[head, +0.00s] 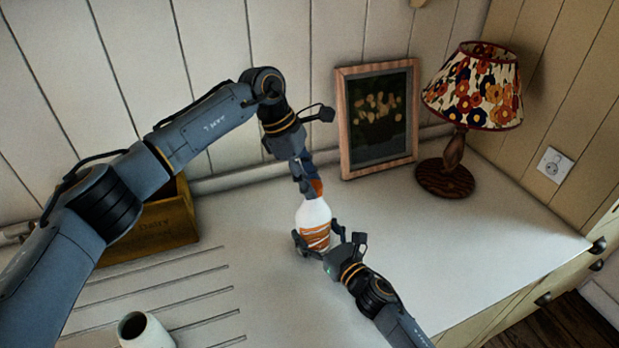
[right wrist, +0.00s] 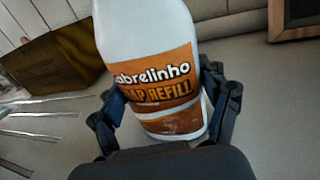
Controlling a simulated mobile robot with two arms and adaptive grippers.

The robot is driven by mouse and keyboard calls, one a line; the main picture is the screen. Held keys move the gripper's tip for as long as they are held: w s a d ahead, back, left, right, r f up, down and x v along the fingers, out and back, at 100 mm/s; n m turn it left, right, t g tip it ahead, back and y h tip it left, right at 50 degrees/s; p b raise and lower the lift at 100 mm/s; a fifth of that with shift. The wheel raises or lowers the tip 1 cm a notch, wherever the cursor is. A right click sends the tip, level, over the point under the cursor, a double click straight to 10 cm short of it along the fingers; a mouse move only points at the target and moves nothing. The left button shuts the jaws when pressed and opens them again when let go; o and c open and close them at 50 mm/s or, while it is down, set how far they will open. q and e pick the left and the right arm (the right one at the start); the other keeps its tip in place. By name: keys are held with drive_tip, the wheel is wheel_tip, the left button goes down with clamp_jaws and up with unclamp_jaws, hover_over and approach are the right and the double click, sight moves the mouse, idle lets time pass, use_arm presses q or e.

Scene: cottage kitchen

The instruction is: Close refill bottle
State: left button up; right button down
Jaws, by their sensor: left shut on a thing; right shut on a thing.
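The refill bottle (head: 313,214) is white with an orange and brown label and stands upright over the counter. In the right wrist view the bottle (right wrist: 150,40) fills the middle, its label reading "SOAP REFILL" in part; its top is out of that view. My right gripper (head: 318,243) is shut around the lower part of the bottle; its fingers (right wrist: 165,108) lie on both sides. My left gripper (head: 309,186) points down just above the bottle's neck, shut on an orange cap (head: 317,187). I cannot tell whether the cap touches the neck.
A wooden box (head: 160,222) stands at the back left, partly behind my left arm. A white cup-like vessel (head: 145,332) stands at the front left. A framed picture (head: 346,130) and a floral lamp (head: 470,95) stand at the back right. The counter (head: 470,245) right of the bottle is clear.

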use_arm(q)
drive_tip(key=m, duration=0.1)
drive_tip(key=m+g, duration=0.1)
drive_tip(key=m, duration=0.2)
drive_tip(key=shift+w+d+m+g+y, duration=0.1)
drive_tip(key=shift+w+m+g+y, duration=0.2)
drive_tip(key=shift+g+y, duration=0.1)
drive_tip(key=shift+m, duration=0.9)
drive_tip(key=o, duration=0.7)
drive_tip(key=shift+s, duration=0.1)
drive_tip(key=shift+c, duration=0.2)
drive_tip(key=shift+r, duration=2.3)
drive_tip(key=shift+c, duration=0.4)
